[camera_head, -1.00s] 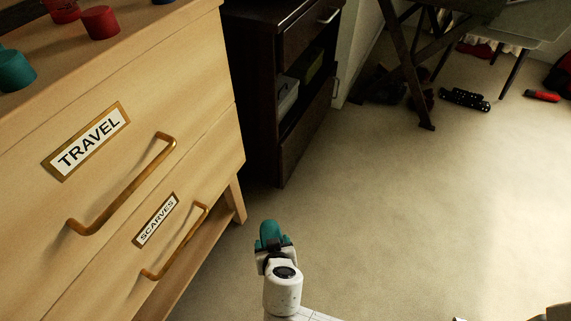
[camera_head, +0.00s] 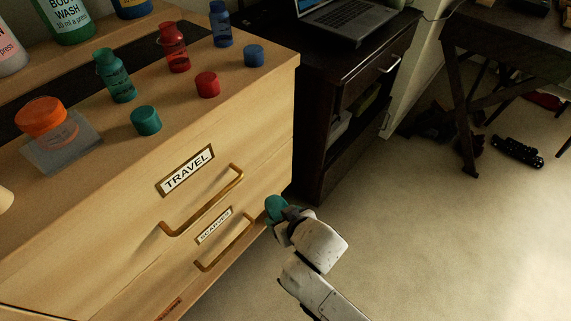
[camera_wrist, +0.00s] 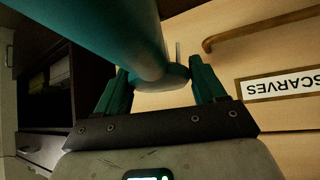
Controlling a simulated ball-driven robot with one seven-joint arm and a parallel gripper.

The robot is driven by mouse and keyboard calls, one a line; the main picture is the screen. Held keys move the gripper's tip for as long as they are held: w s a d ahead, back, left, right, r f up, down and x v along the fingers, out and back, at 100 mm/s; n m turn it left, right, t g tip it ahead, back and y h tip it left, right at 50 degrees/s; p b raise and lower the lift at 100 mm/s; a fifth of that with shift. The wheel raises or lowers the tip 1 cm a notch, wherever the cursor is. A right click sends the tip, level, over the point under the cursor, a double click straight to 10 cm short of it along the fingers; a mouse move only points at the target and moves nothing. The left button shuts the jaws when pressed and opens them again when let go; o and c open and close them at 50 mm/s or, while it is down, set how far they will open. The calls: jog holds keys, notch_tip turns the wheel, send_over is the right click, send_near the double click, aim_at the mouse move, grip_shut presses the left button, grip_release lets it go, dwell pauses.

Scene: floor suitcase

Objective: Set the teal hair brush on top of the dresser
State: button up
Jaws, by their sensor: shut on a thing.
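The teal hair brush (camera_head: 275,208) is held in my gripper (camera_head: 285,213), in front of the dresser's right end near the "SCARVES" drawer. In the wrist view the brush (camera_wrist: 105,38) runs large across the upper left, and its narrower end lies between the two fingers of my gripper (camera_wrist: 165,80). The wooden dresser (camera_head: 110,190) fills the left of the head view. Its top stands higher than the brush and bears bottles and caps. The far side of the brush is hidden.
On the dresser top are a teal cap (camera_head: 146,121), a red cap (camera_head: 208,85), a blue cap (camera_head: 254,56), small bottles and an orange-lidded jar (camera_head: 42,117). Bare wood shows along its front edge. A dark cabinet (camera_head: 330,170) with a laptop (camera_head: 345,20) stands right of the dresser.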

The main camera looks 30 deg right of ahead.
jog(key=r+p, duration=0.2)
jog(key=p, duration=0.1)
jog(key=r+p, duration=0.1)
jog(key=shift+s+r, duration=0.2)
jog(key=shift+s, duration=0.05)
jog(key=r+p, duration=0.1)
jog(key=p, duration=0.2)
jog(key=s+r+p, duration=0.1)
jog(key=p, duration=0.2)
jog(key=shift+r, duration=0.25)
jog(key=p+v, duration=0.1)
jog(key=p, duration=0.2)
jog(key=p+v, duration=0.2)
jog(key=p, duration=0.2)
jog(key=shift+r, duration=0.4)
jog(key=shift+s+r+n+p, duration=0.25)
jog(key=shift+n+p, duration=0.05)
jog(key=shift+p, duration=0.75)
jog(key=shift+s+a+p, duration=0.15)
jog(key=shift+p, duration=0.2)
